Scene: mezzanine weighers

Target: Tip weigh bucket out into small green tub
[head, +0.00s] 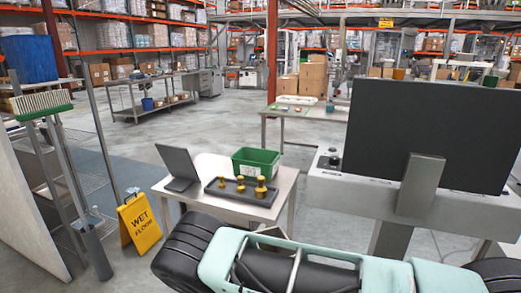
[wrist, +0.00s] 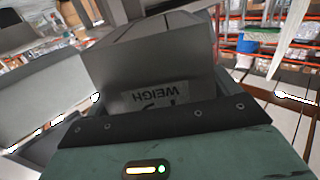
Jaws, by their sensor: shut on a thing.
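The weigh bucket (wrist: 150,62) fills the middle of the wrist view as a grey box. Its label reads WEIGH and appears upside down there. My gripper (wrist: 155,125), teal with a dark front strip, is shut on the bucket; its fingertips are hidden. Whether the bucket holds anything cannot be seen. The small green tub (head: 247,170) stands upright at the back right of a small light table in the head view. In the head view my arm crosses the lower front, and I cannot make out the gripper or bucket clearly.
On the small table (head: 203,166) are an open laptop (head: 180,169) and a dark tray (head: 218,191) of brass weights in front of the tub. A yellow wet-floor sign (head: 139,223) stands left. A grey machine with a large dark panel (head: 430,130) stands right.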

